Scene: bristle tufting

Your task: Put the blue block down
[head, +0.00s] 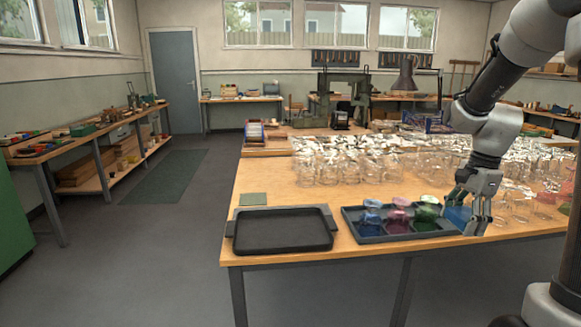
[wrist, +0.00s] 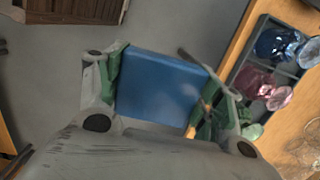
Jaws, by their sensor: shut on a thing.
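The blue block (wrist: 160,86) is between the green-padded fingers of my gripper (wrist: 165,95) in the wrist view, which are shut on it. In the head view the blue block (head: 457,217) shows partly behind my gripper (head: 478,226), at the right end of the dark compartment tray (head: 385,238). In the wrist view, grey floor shows beyond the block and the tray is off to the right. I cannot tell how high the block is above the table.
The compartment tray holds blue, pink and green glass-like pieces (head: 399,216). An empty black tray (head: 282,232) lies to its left, with a small green square (head: 253,199) behind it. Many clear glasses (head: 360,160) crowd the table behind. Bare wood shows between these glasses and the trays.

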